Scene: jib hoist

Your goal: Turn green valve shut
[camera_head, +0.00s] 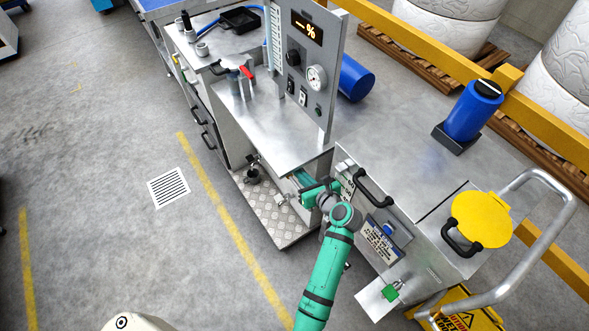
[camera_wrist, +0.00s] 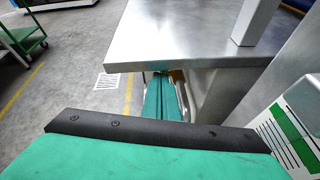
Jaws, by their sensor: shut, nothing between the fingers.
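I cannot clearly make out a green valve in either view. My gripper (camera_head: 300,178) reaches under the front edge of the steel worktop (camera_head: 262,125). In the wrist view, its two teal fingers (camera_wrist: 163,90) lie together with nothing between them. Their tips are at the worktop's underside edge, beside a small brass-coloured part (camera_wrist: 178,76) and a thin metal rod; I cannot tell whether they touch. A small green block (camera_head: 390,293) sits on a pale plate low on the grey cabinet, well away from my gripper; I cannot tell what it is.
An upright panel (camera_head: 317,62) with a gauge and a red-handled lever (camera_head: 246,72) stand on the bench. A checker-plate shelf (camera_head: 270,205) lies below. The grey cabinet (camera_head: 420,240) with a black handle is close to my arm's right. Open floor lies left.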

